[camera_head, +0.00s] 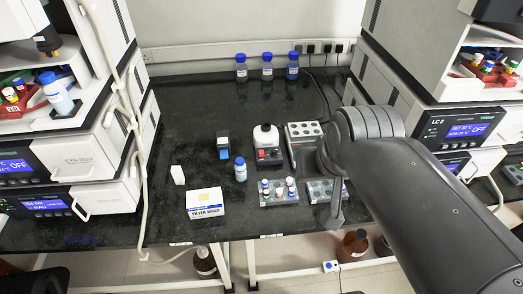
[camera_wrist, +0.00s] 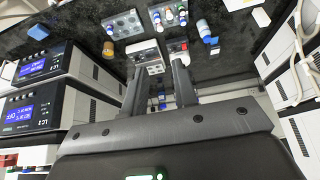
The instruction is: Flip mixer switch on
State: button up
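The mixer (camera_head: 267,146) is a small upright unit with a white rounded top and a dark front panel with a red part. It stands on the black bench, left of a white block with round holes (camera_head: 305,134). In the wrist view the mixer (camera_wrist: 178,49) shows its red part beyond the right fingertip; the switch position is too small to tell. My gripper (camera_wrist: 157,72) has its two fingers apart with nothing between them. The white block (camera_wrist: 143,50) lies beyond the left finger. In the head view my arm hides most of the gripper.
Two vial racks (camera_head: 278,192) (camera_head: 325,191) stand in front of the mixer and block. A blue-capped bottle (camera_head: 240,169) and a filter box (camera_head: 206,203) are to the left. Instrument stacks flank the bench; its back left is clear.

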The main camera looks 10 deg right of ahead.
jog(key=shift+g, duration=0.4)
jog(key=w, duration=0.5)
jog(key=w+a, duration=0.1)
jog(key=w, duration=0.2)
jog(key=shift+w+r, duration=0.15)
jog(key=shift+w, duration=0.2)
grip_shut()
jog(key=w+a+f, duration=0.2)
jog(key=w+f, duration=0.3)
jog(key=w, duration=0.3)
jog(key=w+a+f+g, duration=0.1)
jog(key=w+f, duration=0.4)
jog(key=w, duration=0.3)
jog(key=w+a+f+g, duration=0.1)
jog(key=w+a+f, duration=0.1)
jog(key=w+f, duration=0.3)
jog(key=w, duration=0.4)
jog(key=shift+a+f, duration=0.3)
